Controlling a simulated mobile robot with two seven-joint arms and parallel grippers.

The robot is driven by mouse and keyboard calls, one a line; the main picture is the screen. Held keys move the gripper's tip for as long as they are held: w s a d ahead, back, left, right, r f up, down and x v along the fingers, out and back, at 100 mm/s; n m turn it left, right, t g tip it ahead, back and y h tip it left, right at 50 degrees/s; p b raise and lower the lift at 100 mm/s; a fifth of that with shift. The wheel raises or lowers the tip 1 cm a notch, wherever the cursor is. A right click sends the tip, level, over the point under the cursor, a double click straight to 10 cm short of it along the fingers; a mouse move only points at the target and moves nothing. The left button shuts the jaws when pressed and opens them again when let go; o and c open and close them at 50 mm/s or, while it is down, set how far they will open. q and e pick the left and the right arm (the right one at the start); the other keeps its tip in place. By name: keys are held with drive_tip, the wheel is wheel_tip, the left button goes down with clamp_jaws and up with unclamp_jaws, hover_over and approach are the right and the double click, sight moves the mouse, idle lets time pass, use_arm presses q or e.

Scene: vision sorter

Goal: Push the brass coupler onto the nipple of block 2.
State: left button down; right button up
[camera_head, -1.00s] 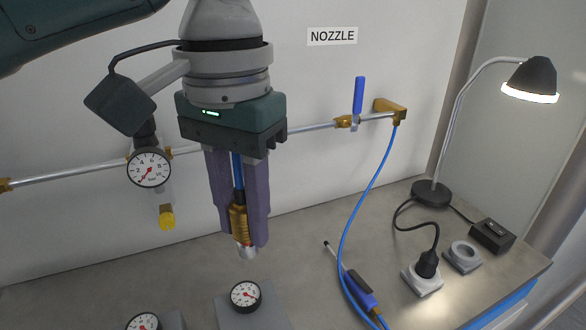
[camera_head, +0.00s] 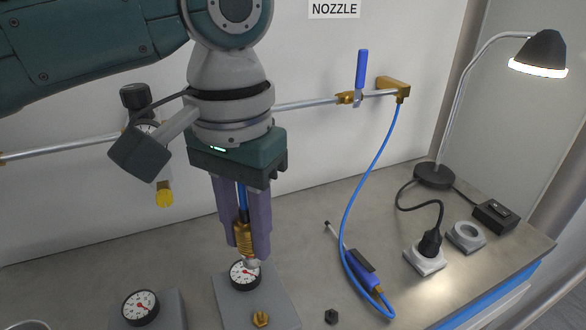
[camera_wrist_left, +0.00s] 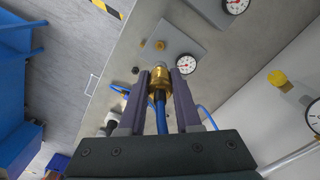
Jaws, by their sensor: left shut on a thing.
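My left gripper (camera_head: 246,245) is shut on the brass coupler (camera_head: 242,234), gripping it between two purple fingers. A blue hose runs up from the coupler between the fingers. The coupler points down, its silver tip over a grey block (camera_head: 232,300) with a round gauge (camera_head: 244,274). A brass fitting (camera_head: 260,319) stands on the block, nearer the front than the tip in the head view. In the wrist view the coupler (camera_wrist_left: 161,82) shows between the fingers, with the fitting (camera_wrist_left: 159,46) beyond it. I cannot tell whether the tip touches anything. No block number is legible. My right gripper is not in view.
A second block with a gauge (camera_head: 140,307) stands to the left. A black hex piece (camera_head: 332,316) and a blue-hosed tool (camera_head: 363,269) lie to the right. A pipe with a blue-handled valve (camera_head: 361,70) runs along the wall. A lamp (camera_head: 434,176) stands at the back right.

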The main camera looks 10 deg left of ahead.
use_arm(q)
drive_tip(key=b, duration=0.2)
approach(259, 314)
drive_tip(key=shift+f+b, duration=1.3)
drive_tip(key=shift+f, duration=0.3)
idle(0.5)
drive_tip(key=shift+p, duration=0.4)
drive_tip(key=shift+w+f, duration=0.1)
drive_tip(key=shift+f, duration=0.3)
idle(0.6)
idle(0.6)
